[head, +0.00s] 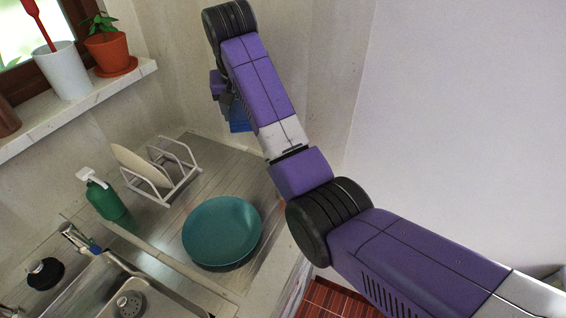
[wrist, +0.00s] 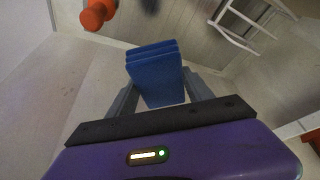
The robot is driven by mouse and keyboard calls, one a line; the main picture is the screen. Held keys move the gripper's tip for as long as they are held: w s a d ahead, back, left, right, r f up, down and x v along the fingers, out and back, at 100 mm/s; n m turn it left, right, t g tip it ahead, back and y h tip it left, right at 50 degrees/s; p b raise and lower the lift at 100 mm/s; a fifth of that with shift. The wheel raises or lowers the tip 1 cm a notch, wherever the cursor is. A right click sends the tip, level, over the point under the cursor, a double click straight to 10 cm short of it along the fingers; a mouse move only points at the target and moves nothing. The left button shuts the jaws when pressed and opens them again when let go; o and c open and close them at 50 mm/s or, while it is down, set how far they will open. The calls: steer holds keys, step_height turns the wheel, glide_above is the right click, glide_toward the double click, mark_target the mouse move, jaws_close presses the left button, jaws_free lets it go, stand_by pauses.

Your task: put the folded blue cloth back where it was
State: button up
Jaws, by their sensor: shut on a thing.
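The folded blue cloth (wrist: 155,72) is between the two fingers of my gripper (wrist: 160,100) in the wrist view. My gripper is shut on it, and the cloth's folded layers stick out past the fingertips. In the head view only a small part of the blue cloth (head: 239,118) shows beside my arm, above the back of the counter. My arm hides most of the gripper there.
A teal plate (head: 222,231) lies on the counter. A white rack (head: 172,170) holding a plate and a green soap bottle (head: 107,203) stand left of it. The sink (head: 140,290) is in front. An orange-red object (wrist: 97,14) shows in the wrist view.

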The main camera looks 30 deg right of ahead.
mark_target(250, 172)
steer(key=shift+d+n+y, duration=0.1)
steer(key=shift+n+y, duration=0.3)
steer(key=shift+n, duration=0.4)
steer(key=shift+f, duration=0.15)
step_height(250, 172, down, 20)
steer(key=shift+r+p, duration=0.1)
steer(key=shift+p, duration=1)
steer(key=o, duration=1.2)
steer(key=v, duration=1.2)
